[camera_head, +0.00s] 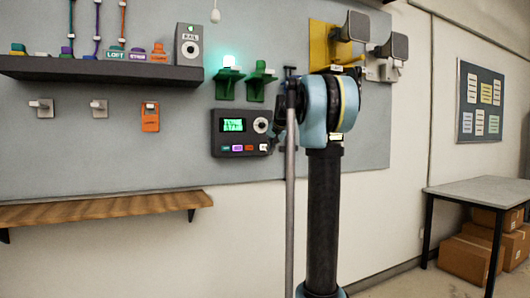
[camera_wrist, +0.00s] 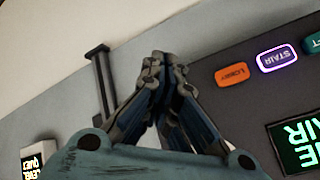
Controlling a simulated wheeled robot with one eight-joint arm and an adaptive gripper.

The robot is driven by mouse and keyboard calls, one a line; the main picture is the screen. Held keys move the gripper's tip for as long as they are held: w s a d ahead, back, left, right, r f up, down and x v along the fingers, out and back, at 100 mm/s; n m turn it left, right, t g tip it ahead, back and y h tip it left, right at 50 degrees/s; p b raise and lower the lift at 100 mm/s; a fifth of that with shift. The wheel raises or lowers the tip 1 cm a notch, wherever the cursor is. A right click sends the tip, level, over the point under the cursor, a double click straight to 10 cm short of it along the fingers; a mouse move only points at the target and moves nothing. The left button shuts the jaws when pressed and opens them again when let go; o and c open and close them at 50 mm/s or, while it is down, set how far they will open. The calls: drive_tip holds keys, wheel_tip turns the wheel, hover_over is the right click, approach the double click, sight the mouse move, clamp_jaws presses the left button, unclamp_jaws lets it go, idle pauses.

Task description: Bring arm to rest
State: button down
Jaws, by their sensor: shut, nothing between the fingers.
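In the wrist view my gripper (camera_wrist: 163,65) has its two dark fingers together at the tips, with nothing between them. It is in front of the wall, beside the dark paging panel (camera_wrist: 245,115). The panel's orange LOBBY button (camera_wrist: 232,75), purple STAIR button (camera_wrist: 277,58) and teal LOFT button (camera_wrist: 314,43) show upside down. The STAIR button has a bright ring. In the head view my arm (camera_head: 322,105) stands raised just right of the panel (camera_head: 217,143), and my gripper is mostly hidden there.
A green bracket (camera_head: 229,83) carries a glowing lamp. Grey horn speakers (camera_head: 356,27) hang at upper right. A wooden ledge (camera_head: 100,209) is lower left. A table (camera_head: 480,192) with boxes beneath stands right.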

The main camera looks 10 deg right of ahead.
drive_tip(key=shift+s+d, duration=0.2)
drive_tip(key=shift+s, duration=0.25)
drive_tip(key=shift+s, duration=0.1)
drive_tip(key=s+f+n+g, duration=0.1)
drive_tip(key=s+f+g, duration=0.1)
drive_tip(key=s+f, duration=1.1)
drive_tip(key=s+f+n+g+h, duration=0.1)
drive_tip(key=s+f+n+g, duration=0.1)
drive_tip(key=s+f, duration=1.2)
drive_tip(key=s+f+n+g, duration=0.2)
drive_tip(key=s+f, duration=1.2)
drive_tip(key=s, duration=1.2)
drive_tip(key=shift+f+h, duration=0.15)
drive_tip(key=shift+h, duration=0.25)
